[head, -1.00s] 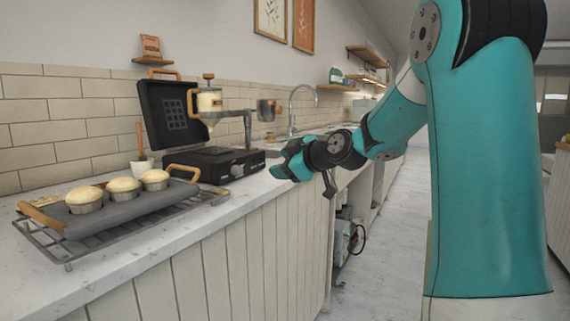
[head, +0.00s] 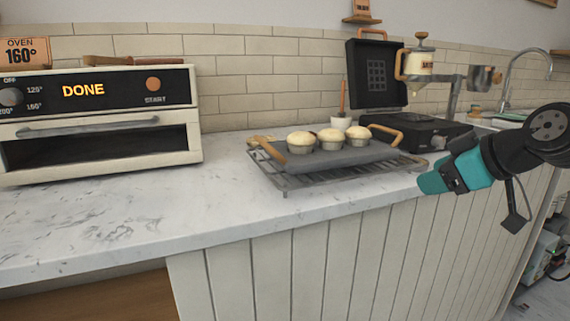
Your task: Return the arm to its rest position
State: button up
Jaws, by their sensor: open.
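My gripper (head: 440,181) is the teal end of my arm at the right of the head view. It hangs just in front of the counter edge, to the right of the muffin tray (head: 374,155), and holds nothing that I can see. Its fingers are seen from the side, so the gap between them is hard to make out. The black wrist of my arm bends away to the right edge of the picture.
The tray with three muffins (head: 331,138) stands on a wire rack (head: 290,182). An open waffle iron (head: 408,132) with a batter dispenser (head: 420,63) stands behind. An oven (head: 100,120) reading DONE is at left. The counter (head: 130,222) before it is clear.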

jog(key=s+a+f+g, duration=0.25)
jog(key=s+a, duration=0.25)
jog(key=s, duration=0.3)
jog(key=s+a+f+m+g+h+p, duration=0.15)
jog(key=s+a+g, duration=0.25)
jog(key=s, duration=0.4)
jog(key=s+a+f+n+g+y+b, duration=0.1)
jog(key=s+a+f+g, duration=0.15)
jog(key=s+a, duration=0.4)
notch_tip(320, 180, up, 22)
jog(key=s+d+p, duration=0.1)
jog(key=d+p, duration=0.1)
jog(key=p, duration=1.9)
jog(key=shift+s+f+m+g+p, duration=0.15)
jog(key=shift+f+m+g+p, duration=0.15)
jog(key=shift+m+p, duration=0.1)
